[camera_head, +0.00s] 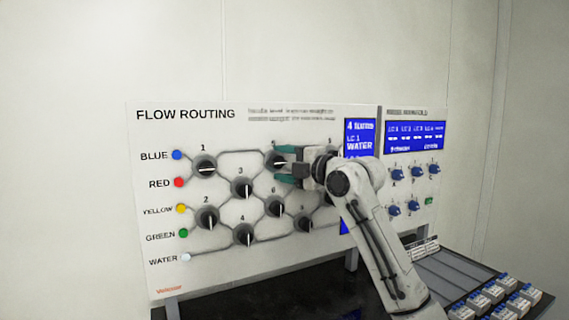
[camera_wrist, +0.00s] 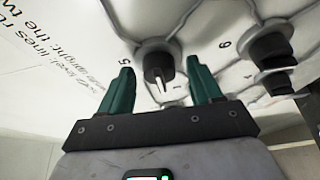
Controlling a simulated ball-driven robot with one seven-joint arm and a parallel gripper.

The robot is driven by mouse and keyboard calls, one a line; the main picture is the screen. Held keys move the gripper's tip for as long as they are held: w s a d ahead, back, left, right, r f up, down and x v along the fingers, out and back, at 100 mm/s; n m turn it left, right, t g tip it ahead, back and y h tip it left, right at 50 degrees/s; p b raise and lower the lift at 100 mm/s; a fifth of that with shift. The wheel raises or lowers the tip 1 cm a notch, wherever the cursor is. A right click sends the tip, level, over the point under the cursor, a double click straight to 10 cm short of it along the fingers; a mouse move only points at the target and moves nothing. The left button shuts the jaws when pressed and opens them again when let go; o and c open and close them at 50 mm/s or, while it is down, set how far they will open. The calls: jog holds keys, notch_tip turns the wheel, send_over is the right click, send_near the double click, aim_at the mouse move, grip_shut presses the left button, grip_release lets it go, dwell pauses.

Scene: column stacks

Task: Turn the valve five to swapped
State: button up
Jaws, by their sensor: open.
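Valve five is a black round knob with a white pointer line. In the head view the knob (camera_head: 277,159) is on the upper row of the flow routing panel (camera_head: 165,290), partly covered by my gripper. Its pointer looks roughly horizontal there. In the wrist view the knob (camera_wrist: 156,64) sits beside its label "5", with the pointer toward my gripper. My gripper (camera_head: 281,165) has teal fingers and is open. In the wrist view its fingers (camera_wrist: 160,80) stand on either side of the knob. I cannot tell whether they touch it.
Other black valve knobs are close by, such as valve six (camera_head: 274,206) and valve three (camera_head: 242,188). A blue screen (camera_head: 359,139) is right of my gripper. A second panel with blue knobs (camera_head: 397,174) is further right. Labelled blocks (camera_head: 493,292) lie at the lower right.

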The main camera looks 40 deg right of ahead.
jog(key=shift+c, duration=0.3)
jog(key=c, duration=1)
jog(key=shift+f, duration=0.1)
jog(key=m+b, duration=0.1)
jog(key=m+t+b, duration=0.1)
jog(key=m, duration=0.1)
jog(key=shift+f+b, duration=0.25)
jog(key=shift+b, duration=0.15)
jog(key=m+t+h, duration=0.1)
jog(key=m, duration=0.2)
jog(key=m+t+b, duration=0.1)
jog(key=m, duration=0.2)
jog(key=shift+w+a+f+m+h, duration=0.1)
jog(key=shift+a+m+h, duration=0.05)
jog(key=shift+m+h, duration=0.2)
jog(key=m+h, duration=0.1)
jog(key=m, duration=0.2)
jog(key=m+h, duration=0.1)
jog(key=m, duration=0.2)
jog(key=shift+a+t+h+p, duration=0.2)
jog(key=shift+t+h+p, duration=0.15)
jog(key=shift+t+p, duration=0.05)
jog(key=shift+a+m+h+p, duration=0.1)
jog(key=shift+m+h+p, duration=0.65)
jog(key=shift+m, duration=0.9)
jog(key=shift+m+h+p, duration=0.45)
jog(key=shift+m+h, duration=0.6)
jog(key=shift+m, duration=0.55)
jog(key=shift+f+m, duration=0.1)
jog(key=shift+m, duration=0.2)
